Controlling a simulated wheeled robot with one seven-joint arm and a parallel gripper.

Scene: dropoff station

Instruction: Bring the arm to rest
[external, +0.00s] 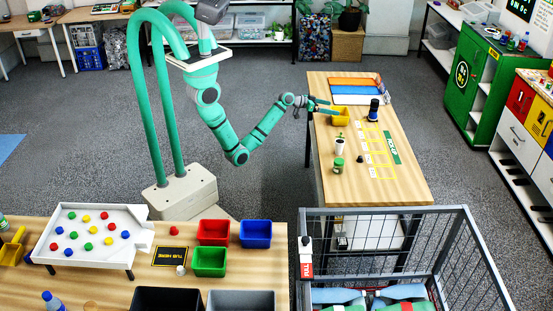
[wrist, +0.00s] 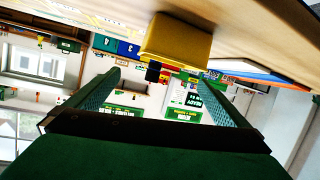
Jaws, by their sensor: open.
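My gripper (external: 320,107) is at the end of my green arm, which reaches out to the left edge of the wooden table (external: 400,190). In the wrist view my gripper (wrist: 155,100) shows two green fingers spread wide apart with nothing between them. A yellow bin (external: 341,118) stands on the table just beside the fingertips. It also shows in the wrist view (wrist: 176,42), beyond the fingers at the top. I cannot tell whether a finger touches it.
On the same table stand a dark cylinder (external: 374,109), a white cup with a plant (external: 339,148) and a green-lidded jar (external: 338,166). A wire cart (external: 385,215) stands in front. A second table (external: 200,285) holds coloured bins. Open floor (external: 265,90) lies left of the wooden table.

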